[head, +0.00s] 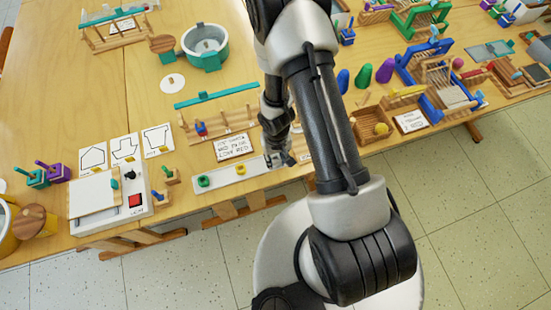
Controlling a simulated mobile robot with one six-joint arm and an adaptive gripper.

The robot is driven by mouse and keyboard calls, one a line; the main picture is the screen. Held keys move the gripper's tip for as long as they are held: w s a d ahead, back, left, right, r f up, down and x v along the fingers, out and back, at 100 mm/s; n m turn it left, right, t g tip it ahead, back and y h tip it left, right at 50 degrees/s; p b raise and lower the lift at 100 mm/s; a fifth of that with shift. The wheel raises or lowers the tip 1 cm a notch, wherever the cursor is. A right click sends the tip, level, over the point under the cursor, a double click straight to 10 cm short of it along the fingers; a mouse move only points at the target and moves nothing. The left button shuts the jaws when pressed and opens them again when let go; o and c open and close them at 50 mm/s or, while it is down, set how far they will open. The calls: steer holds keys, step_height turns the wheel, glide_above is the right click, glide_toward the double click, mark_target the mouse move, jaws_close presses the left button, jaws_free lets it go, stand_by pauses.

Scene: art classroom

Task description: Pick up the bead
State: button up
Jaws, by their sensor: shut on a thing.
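My gripper (280,159) is low over the right end of a white strip-shaped tray (222,178) near the table's front edge. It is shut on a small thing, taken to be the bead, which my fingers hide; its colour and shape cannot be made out. A green ring-like piece (204,181) sits near the tray's left end. A yellow piece (240,169) sits near its middle, left of my gripper and apart from it.
A lettered card (232,147) and a wooden rack with a teal bar (215,100) stand behind the tray. A white box with a red switch (135,200) is to the left.

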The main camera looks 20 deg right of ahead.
steer(key=shift+r, duration=0.15)
steer(key=shift+c, duration=0.5)
step_height(320, 180, up, 20)
steer(key=p, duration=2)
